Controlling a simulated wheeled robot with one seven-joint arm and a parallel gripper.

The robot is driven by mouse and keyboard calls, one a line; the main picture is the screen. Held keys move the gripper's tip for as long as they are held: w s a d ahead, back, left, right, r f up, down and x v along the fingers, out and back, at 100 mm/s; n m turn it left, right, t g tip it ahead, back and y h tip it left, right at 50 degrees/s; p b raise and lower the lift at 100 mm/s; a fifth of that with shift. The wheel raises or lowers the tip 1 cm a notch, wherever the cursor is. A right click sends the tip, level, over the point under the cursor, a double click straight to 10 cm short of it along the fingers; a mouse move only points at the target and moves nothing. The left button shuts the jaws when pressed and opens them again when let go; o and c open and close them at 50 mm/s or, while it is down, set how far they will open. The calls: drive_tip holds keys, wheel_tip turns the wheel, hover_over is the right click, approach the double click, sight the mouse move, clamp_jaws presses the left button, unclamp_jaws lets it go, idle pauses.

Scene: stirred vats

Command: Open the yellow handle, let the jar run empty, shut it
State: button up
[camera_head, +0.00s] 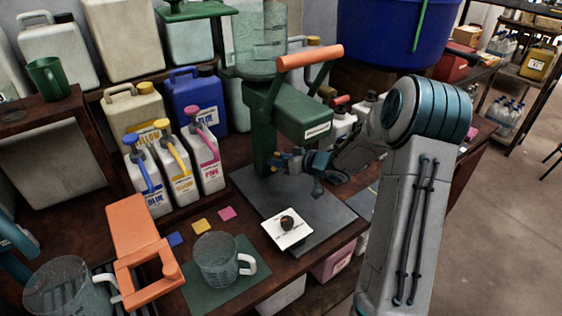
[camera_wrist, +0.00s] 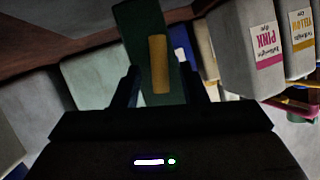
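The yellow handle (camera_wrist: 158,62) shows in the wrist view as a short upright cylinder before the green column (camera_wrist: 141,25). In the head view only a small yellow bit (camera_head: 274,169) shows beside my gripper (camera_head: 287,160), low on the green stand (camera_head: 300,113). In the wrist view my gripper (camera_wrist: 159,85) is open, with one dark finger on each side of the handle and gaps showing between. The clear jar (camera_head: 262,45) with level marks sits on top of the stand; I cannot tell how full it is. Whether the handle is turned is unclear.
A white card (camera_head: 287,240) with a dark round thing lies on the dark base plate. A clear jug (camera_head: 218,262) stands on a green mat, near an orange bracket (camera_head: 142,245). Several dye jugs (camera_head: 201,155) stand at left. An orange bar (camera_head: 310,56) juts above the stand.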

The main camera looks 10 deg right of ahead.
clamp_jaws()
